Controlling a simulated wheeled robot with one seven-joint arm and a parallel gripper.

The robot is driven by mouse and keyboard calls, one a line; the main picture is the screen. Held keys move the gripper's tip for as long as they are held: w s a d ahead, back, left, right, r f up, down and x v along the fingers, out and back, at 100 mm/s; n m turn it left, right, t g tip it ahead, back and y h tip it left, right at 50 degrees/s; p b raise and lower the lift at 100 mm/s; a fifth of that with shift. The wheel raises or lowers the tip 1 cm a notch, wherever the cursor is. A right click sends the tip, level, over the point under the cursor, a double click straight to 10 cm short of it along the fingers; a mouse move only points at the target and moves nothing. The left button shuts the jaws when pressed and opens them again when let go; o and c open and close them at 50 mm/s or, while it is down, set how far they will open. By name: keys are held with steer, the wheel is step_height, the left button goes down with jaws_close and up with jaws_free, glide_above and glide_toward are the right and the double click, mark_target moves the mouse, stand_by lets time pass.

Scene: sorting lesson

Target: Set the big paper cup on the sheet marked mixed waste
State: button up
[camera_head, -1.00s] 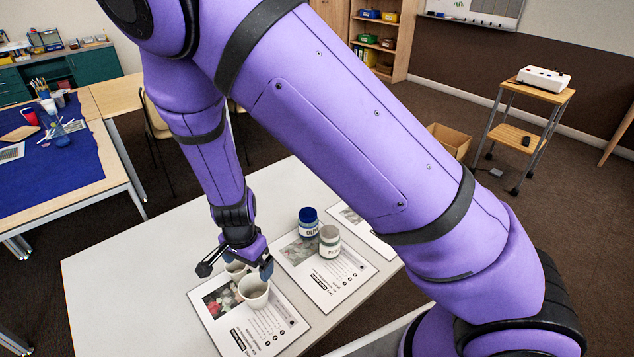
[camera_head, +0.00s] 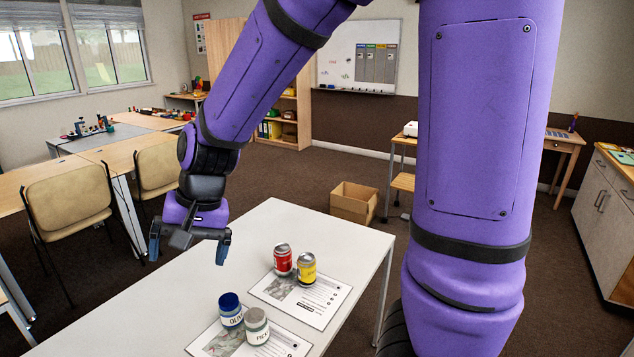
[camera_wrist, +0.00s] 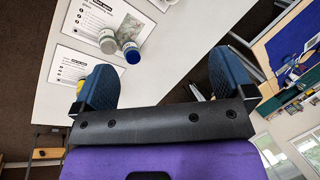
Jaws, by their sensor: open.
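My gripper (camera_head: 188,243) hangs above the left part of the white table in the head view, jaws apart. It also shows in the wrist view (camera_wrist: 165,80), with nothing between its fingers. The big paper cup is in neither view now. No sheet marked mixed waste can be made out; the sheet texts are too small to read.
On the white table (camera_head: 166,287), a sheet (camera_head: 322,300) holds a red can (camera_head: 283,260) and a yellow can (camera_head: 306,269). A nearer sheet (camera_head: 284,344) holds a blue-lidded jar (camera_head: 231,310) and a grey-lidded jar (camera_head: 256,326). Chairs (camera_head: 67,198) stand left.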

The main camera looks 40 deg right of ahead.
steer(key=s+d+r+n+t+h, duration=0.3)
steer(key=s+d+r+n, duration=0.1)
steer(key=s+d+r, duration=0.9)
steer(key=s+d, duration=0.1)
steer(key=s, duration=0.2)
steer(key=shift+s+r+n+t+h, duration=0.15)
steer(key=shift+n+t+h, duration=0.15)
steer(key=shift+t, duration=0.1)
